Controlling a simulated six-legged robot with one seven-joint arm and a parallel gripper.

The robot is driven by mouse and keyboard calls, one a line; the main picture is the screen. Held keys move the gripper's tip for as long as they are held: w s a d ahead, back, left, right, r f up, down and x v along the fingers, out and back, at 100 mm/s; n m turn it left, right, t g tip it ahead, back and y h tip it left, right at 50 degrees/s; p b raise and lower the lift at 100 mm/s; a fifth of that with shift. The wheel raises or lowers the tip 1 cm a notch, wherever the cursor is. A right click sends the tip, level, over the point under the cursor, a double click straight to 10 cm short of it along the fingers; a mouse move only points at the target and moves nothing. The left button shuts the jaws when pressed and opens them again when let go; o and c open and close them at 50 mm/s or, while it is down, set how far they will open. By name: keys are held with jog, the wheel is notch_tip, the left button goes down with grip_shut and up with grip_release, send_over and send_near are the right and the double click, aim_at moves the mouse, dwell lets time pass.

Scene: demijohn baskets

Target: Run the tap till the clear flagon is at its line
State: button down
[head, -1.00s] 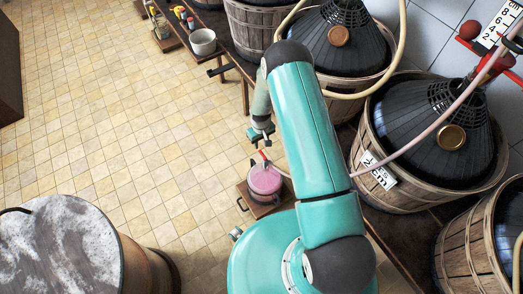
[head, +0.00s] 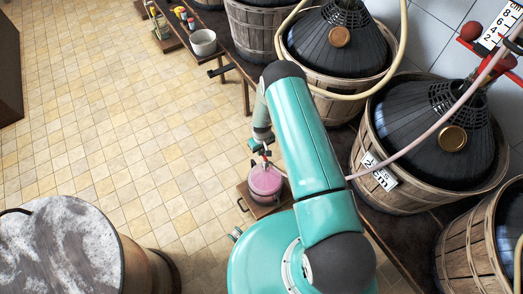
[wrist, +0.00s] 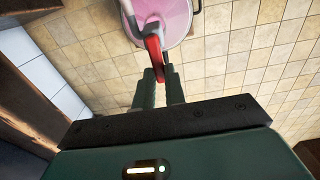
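A round clear vessel (head: 265,181) with pink in it, apparently the flagon, stands on a small wooden stand left of my arm. In the wrist view its pink top (wrist: 178,18) shows at the top edge. No fill line can be made out. A tap with a red lever (wrist: 154,57) sits in front of the vessel's rim. My gripper (wrist: 159,82) is at the lever, its two fingers close together with the lever's near end between them; they look shut on it. In the head view my gripper (head: 260,149) is just above the vessel.
A pale pink hose (head: 432,128) runs from the upper right behind my arm. Basketed demijohns (head: 430,140) line the right side. A drum with a whitish top (head: 60,250) stands lower left. A pot (head: 203,42) is at the back.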

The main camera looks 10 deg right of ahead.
jog(key=n, duration=0.2)
jog(key=s+a+n, duration=0.1)
jog(key=n, duration=0.1)
jog(key=shift+a+n, duration=0.15)
jog(key=shift+n, duration=0.25)
jog(key=c, duration=1.4)
grip_release()
jog(key=shift+w, duration=0.1)
jog(key=shift+c, duration=0.2)
jog(key=shift+r, duration=0.1)
notch_tip(320, 180, up, 14)
jog(key=shift+f, duration=0.2)
